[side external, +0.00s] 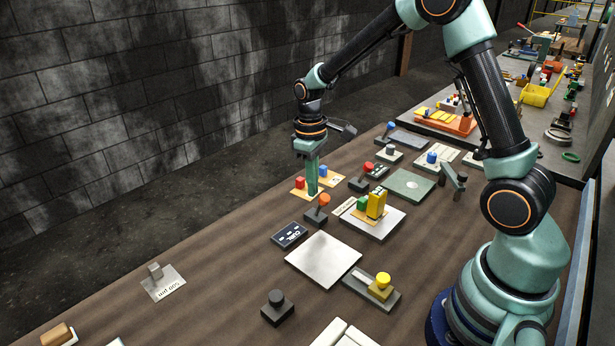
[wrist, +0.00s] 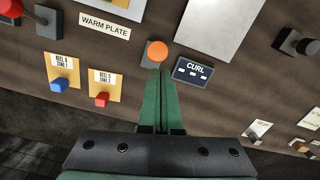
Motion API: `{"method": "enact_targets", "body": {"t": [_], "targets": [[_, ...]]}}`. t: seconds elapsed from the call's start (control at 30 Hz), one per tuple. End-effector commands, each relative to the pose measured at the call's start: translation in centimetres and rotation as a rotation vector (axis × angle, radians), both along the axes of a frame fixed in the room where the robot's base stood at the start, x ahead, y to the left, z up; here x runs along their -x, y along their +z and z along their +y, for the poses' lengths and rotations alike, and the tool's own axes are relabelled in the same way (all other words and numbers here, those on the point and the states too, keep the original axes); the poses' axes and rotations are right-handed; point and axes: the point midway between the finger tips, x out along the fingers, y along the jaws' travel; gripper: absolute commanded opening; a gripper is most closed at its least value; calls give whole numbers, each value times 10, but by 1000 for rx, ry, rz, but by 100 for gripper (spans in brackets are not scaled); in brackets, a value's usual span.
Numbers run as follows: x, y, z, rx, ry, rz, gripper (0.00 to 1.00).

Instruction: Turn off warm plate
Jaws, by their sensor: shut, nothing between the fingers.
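A "WARM PLATE" label (wrist: 104,27) shows in the wrist view, beside the edge of a pale plate (wrist: 128,7). In the side view that pale plate (side external: 380,228) bears a yellow block (side external: 376,204) and a green block (side external: 362,203). An orange-knobbed lever (side external: 323,200) on a dark base stands close to the label; its knob also shows in the wrist view (wrist: 157,51). My gripper (side external: 313,191) points down, shut and empty, its tips right beside this knob. In the wrist view the tips (wrist: 158,72) partly hide the lever's base. I cannot tell whether they touch it.
Two yellow plates with a red switch (side external: 300,183) and a blue switch (side external: 322,170) stand close behind my gripper. A "CURL" panel (wrist: 193,71) and a bare metal plate (side external: 323,260) lie nearby. A red-knobbed lever (side external: 368,166) stands farther back.

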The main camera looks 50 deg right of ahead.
Motion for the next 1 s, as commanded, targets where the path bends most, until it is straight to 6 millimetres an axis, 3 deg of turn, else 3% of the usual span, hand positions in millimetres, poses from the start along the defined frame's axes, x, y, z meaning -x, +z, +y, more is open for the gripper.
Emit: {"method": "enact_targets", "body": {"t": [0.17, 0.7, 1.0], "targets": [[-28, 12, 6, 4, 5, -33, 0], [25, 72, -1, 4, 5, -41, 0], [39, 86, -3, 3, 5, -39, 0]]}}
